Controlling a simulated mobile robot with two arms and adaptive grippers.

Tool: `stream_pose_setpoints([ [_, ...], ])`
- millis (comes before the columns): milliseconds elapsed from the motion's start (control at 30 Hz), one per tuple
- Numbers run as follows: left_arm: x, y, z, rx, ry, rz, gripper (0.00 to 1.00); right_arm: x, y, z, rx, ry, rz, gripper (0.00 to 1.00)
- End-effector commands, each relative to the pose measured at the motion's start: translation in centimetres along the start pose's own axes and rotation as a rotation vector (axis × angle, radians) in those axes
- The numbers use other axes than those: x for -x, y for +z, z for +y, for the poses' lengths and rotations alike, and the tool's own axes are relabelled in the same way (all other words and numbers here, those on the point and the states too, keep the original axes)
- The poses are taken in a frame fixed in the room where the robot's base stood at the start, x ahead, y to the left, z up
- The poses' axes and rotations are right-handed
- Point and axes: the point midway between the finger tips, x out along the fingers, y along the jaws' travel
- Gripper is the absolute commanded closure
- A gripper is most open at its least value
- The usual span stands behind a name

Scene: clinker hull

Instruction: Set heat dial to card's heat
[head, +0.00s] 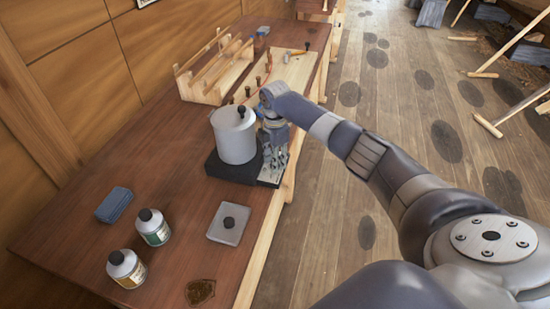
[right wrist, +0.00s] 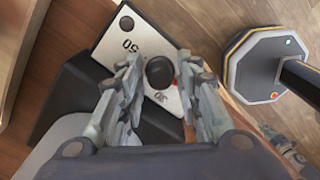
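The heat dial is a round black knob (right wrist: 160,72) on a pale panel (right wrist: 112,46) at the front of a black hotplate (head: 232,169). In the right wrist view the panel shows the numbers 50 and 30, and a small red mark beside the knob. My right gripper (head: 274,165) is over the panel, its fingers on both sides of the knob with a small gap to each, so it looks open. In the head view it hides the knob. I cannot make out a heat card; a white-and-dark edge (head: 145,3) on the wall is cut off. My left gripper is not in view.
A white lidded pot (head: 234,138) stands on the hotplate, close to the gripper. Two black-capped bottles (head: 153,227), a blue block (head: 114,204) and a grey lidded plate (head: 229,223) are nearer on the bench. Wooden racks (head: 215,75) stand behind.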

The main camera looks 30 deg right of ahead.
Motion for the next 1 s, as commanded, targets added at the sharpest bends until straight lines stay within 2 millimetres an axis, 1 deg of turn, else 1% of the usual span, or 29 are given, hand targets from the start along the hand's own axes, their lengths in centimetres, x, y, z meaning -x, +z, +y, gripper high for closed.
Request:
stream_pose_setpoints([
  [67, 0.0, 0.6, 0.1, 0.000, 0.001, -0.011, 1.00, 0.0, 0.0, 0.0, 0.000, 0.000, 0.000, 0.68],
  [167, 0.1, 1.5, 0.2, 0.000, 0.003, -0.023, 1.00, 0.0, 0.0, 0.0, 0.000, 0.000, 0.000, 0.89],
  [200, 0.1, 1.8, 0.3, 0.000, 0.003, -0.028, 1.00, 0.0, 0.0, 0.0, 0.000, 0.000, 0.000, 0.98],
  [233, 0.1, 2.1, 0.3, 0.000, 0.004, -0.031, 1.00, 0.0, 0.0, 0.0, 0.000, 0.000, 0.000, 1.00],
  [400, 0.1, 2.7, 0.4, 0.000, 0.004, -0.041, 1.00, 0.1, 0.0, 0.0, -0.002, 0.000, 0.000, 1.00],
  [667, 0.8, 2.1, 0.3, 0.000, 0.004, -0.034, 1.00, 0.3, 0.0, 0.0, -0.060, -0.001, 0.001, 1.00],
  [867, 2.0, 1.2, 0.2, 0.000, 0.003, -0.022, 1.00, 0.4, -0.1, 0.0, -0.186, -0.002, 0.002, 1.00],
  [1000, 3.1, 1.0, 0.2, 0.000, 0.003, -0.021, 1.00, 0.5, -0.1, 0.0, -0.309, -0.001, 0.003, 1.00],
])
